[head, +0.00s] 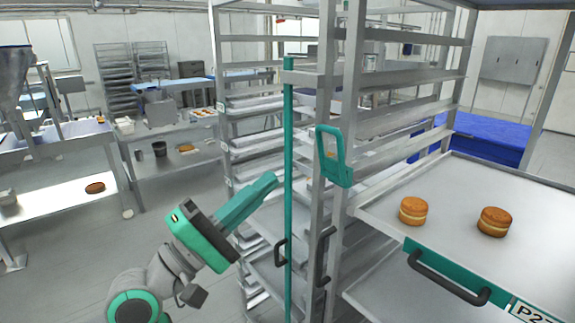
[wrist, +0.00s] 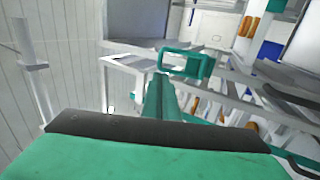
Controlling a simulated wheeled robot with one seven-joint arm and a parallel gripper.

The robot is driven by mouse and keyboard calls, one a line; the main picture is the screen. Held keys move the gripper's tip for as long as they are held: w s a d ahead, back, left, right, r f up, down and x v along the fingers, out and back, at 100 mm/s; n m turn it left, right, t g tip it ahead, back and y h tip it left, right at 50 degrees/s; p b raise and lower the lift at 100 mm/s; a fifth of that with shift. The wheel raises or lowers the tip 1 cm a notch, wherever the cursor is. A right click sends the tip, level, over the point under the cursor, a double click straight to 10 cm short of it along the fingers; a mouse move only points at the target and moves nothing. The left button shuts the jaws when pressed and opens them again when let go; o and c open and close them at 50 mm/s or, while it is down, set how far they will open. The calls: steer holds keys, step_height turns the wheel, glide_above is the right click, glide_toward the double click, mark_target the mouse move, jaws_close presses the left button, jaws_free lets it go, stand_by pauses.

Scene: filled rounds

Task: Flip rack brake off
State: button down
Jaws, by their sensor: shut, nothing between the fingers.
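A tall metal rack (head: 330,60) with several shelves stands in the middle of the head view. A teal looped handle (head: 334,157), which may be the rack brake, sits upright on its front post. It also shows in the wrist view (wrist: 205,66), just beyond and right of my fingertips. My gripper (head: 271,181) is shut and empty, with its teal fingers pointing up and right. It is left of the handle and apart from it in the picture. The closed fingers show in the wrist view (wrist: 159,80).
A teal vertical bar (head: 288,150) stands between my gripper and the looped handle in the picture. Dark grips (head: 324,250) are lower on the rack. At right, a tray (head: 480,185) holds two filled rounds (head: 413,211). Open floor (head: 170,225) lies at left.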

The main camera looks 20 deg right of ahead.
mark_target(325, 131)
steer(key=x, duration=1.3)
steer(key=shift+w, duration=0.1)
